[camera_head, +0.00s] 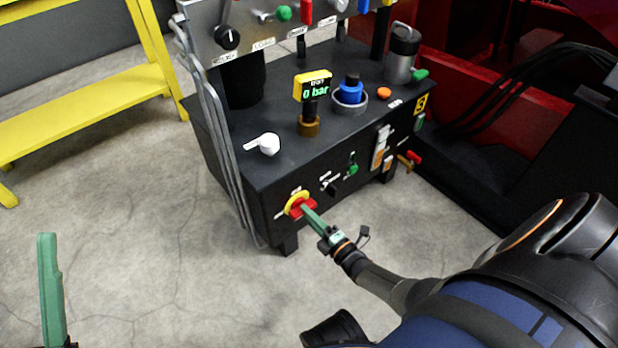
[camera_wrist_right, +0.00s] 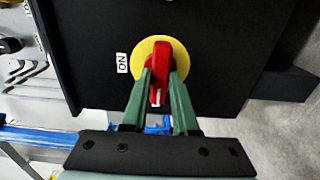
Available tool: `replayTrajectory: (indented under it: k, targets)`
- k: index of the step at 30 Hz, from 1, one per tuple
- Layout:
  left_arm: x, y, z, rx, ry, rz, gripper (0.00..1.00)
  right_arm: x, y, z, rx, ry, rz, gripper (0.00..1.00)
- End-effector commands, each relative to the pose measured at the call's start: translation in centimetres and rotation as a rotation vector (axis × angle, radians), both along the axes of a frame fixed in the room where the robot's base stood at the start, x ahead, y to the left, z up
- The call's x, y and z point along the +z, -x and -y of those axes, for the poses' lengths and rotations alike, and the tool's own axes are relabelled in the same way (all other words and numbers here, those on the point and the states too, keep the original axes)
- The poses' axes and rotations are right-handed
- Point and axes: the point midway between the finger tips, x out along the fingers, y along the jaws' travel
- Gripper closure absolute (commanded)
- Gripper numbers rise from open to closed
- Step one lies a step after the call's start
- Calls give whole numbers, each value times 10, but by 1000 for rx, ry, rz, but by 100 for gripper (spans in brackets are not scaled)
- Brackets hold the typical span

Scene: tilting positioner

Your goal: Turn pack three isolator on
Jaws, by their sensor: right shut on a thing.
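The isolator has a red handle (camera_head: 309,204) on a yellow round plate (camera_head: 291,207), low on the front of the black pack. The pack bears a yellow "3" sign (camera_head: 421,104). My right gripper (camera_wrist_right: 161,76) is shut on the red handle, one green finger on each side. In the right wrist view the handle stands nearly upright on the yellow plate (camera_wrist_right: 144,48), and a white "ON" label (camera_wrist_right: 122,63) is left of the plate. The handle does not point at that label. One green finger of my left gripper (camera_head: 50,290) shows at lower left, away from the pack.
A black switch (camera_head: 330,187), a green-handled valve (camera_head: 352,169) and a red-handled valve (camera_head: 413,157) are further right on the front. Grey hoses (camera_head: 222,140) hang at the left corner. The floor in front is clear.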

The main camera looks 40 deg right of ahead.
Motion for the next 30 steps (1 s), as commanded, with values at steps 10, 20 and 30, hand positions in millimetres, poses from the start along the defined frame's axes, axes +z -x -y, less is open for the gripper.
replayTrajectory:
  k: [10,20,30]
  targets:
    - [0,0,0,1,0,-1,50,0,0,0,0,0,0,100]
    - [0,0,0,1,0,-1,50,0,0,0,0,-51,-4,100]
    - [0,0,0,2,0,0,50,0,1,0,-1,-289,-23,100]
